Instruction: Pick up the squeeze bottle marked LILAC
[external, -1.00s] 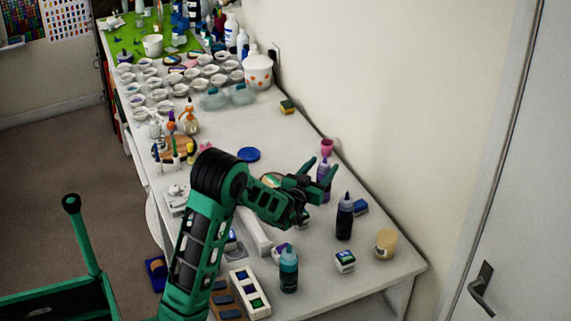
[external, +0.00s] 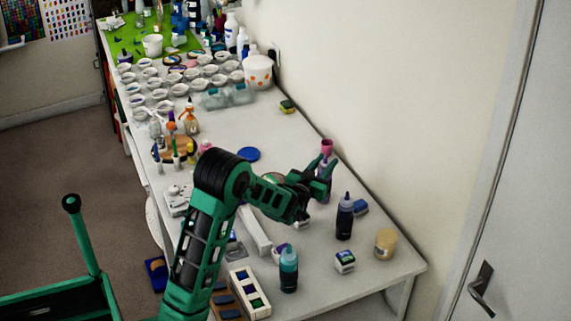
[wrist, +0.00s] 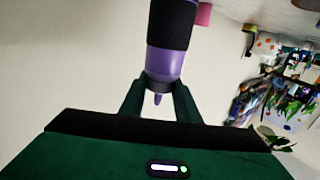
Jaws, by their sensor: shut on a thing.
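A lilac squeeze bottle (external: 324,192) with a dark band stands at the wall side of the white table, partly hidden by my gripper. It also shows large in the wrist view (wrist: 165,60), with its narrow nozzle between the fingers. My gripper (external: 318,177) is shut on this bottle near its nozzle end; its fingers also show in the wrist view (wrist: 158,100). No lettering on the bottle is readable. Whether its base touches the table cannot be told.
A dark squeeze bottle (external: 344,217) and a teal bottle (external: 289,270) stand nearer the front. A pink cup (external: 327,146) is just behind the held bottle. A tan jar (external: 386,243) is at the right edge.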

